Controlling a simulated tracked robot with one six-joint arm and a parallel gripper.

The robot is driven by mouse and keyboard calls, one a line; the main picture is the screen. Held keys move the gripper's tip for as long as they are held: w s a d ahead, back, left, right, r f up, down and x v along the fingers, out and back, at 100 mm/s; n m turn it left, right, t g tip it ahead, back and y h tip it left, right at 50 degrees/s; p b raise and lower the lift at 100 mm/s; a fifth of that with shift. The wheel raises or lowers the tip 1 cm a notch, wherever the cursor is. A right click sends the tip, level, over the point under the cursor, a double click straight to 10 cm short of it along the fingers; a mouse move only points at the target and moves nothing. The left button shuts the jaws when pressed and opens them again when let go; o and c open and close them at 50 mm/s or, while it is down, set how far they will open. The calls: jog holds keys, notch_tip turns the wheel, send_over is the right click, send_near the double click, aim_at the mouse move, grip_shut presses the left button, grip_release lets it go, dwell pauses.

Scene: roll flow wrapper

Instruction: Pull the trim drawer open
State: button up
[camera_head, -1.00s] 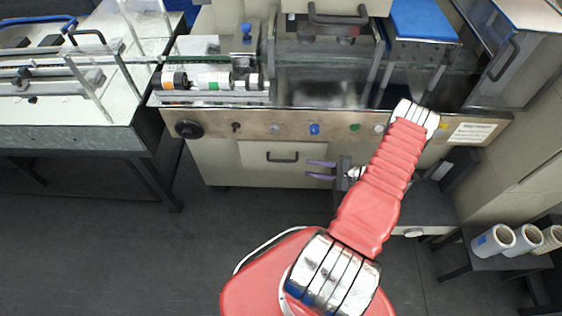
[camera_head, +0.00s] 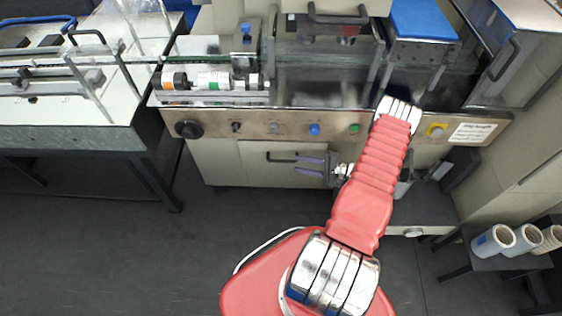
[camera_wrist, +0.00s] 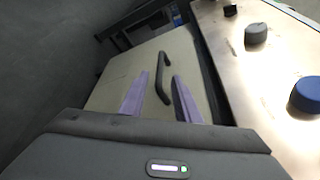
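The trim drawer (camera_head: 257,171) looks to be the beige front panel under the machine's control strip, and it looks closed. Its dark bar handle (camera_head: 282,158) also shows in the wrist view (camera_wrist: 159,70). My gripper (camera_head: 298,164) has two purple fingers, apart from each other, at the right end of the handle. In the wrist view my gripper (camera_wrist: 159,92) is open, with one finger on each side of the handle's near part. I see no clear contact with the handle.
The control strip (camera_head: 275,127) with knobs and buttons runs just above the drawer; a blue knob (camera_wrist: 307,94) is close on the right in the wrist view. A stool with white rolls (camera_head: 492,240) stands at the right. The floor in front is clear.

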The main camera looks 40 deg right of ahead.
aim_at(282, 161)
jog(key=x, duration=0.9)
jog(key=shift+c, duration=0.2)
grip_shut()
